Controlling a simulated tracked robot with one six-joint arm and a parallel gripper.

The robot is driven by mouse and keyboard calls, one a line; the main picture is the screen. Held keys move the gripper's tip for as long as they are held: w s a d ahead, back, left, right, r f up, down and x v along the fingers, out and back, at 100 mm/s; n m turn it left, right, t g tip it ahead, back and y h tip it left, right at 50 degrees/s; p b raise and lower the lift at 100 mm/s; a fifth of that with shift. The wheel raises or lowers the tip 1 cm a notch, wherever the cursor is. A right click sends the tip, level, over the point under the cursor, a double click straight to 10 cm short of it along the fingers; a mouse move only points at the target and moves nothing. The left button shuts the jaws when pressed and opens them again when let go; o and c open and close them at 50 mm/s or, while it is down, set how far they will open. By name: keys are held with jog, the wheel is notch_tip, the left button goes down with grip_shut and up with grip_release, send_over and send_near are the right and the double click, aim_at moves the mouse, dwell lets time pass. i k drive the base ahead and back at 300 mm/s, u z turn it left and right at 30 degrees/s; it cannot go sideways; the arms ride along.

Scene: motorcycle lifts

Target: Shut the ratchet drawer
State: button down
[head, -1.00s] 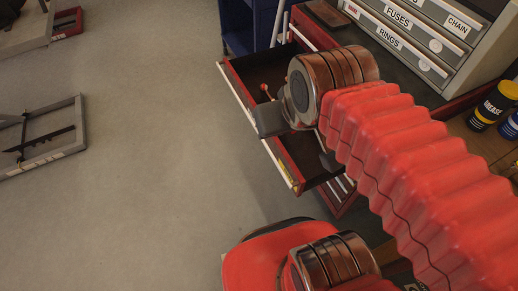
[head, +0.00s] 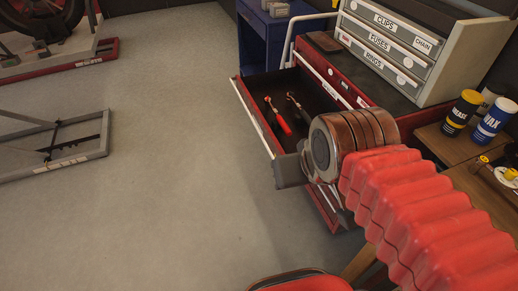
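The ratchet drawer (head: 262,124) is pulled out of the red tool cabinet (head: 345,75), with its long front edge facing left. Inside lie a red-handled ratchet (head: 279,117) and a dark-handled ratchet (head: 299,108). My gripper (head: 314,194) is at the near end of the drawer front. One grey finger shows on the outer side of the front, and part of the other shows lower right, apart from it. The gripper looks open and empty. My wrist hides the drawer's near corner, so I cannot tell whether a finger touches it.
A grey small-parts cabinet (head: 405,45) stands on the tool cabinet. A blue cabinet (head: 262,40) is behind. Grey lift frames (head: 60,150) lie at left. The floor left of the drawer is clear.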

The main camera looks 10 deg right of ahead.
aim_at(251, 90)
jog(key=k, duration=0.3)
jog(key=u, duration=0.15)
jog(key=i, duration=0.5)
jog(key=u, duration=0.95)
jog(key=i, duration=1)
jog(key=u, duration=0.55)
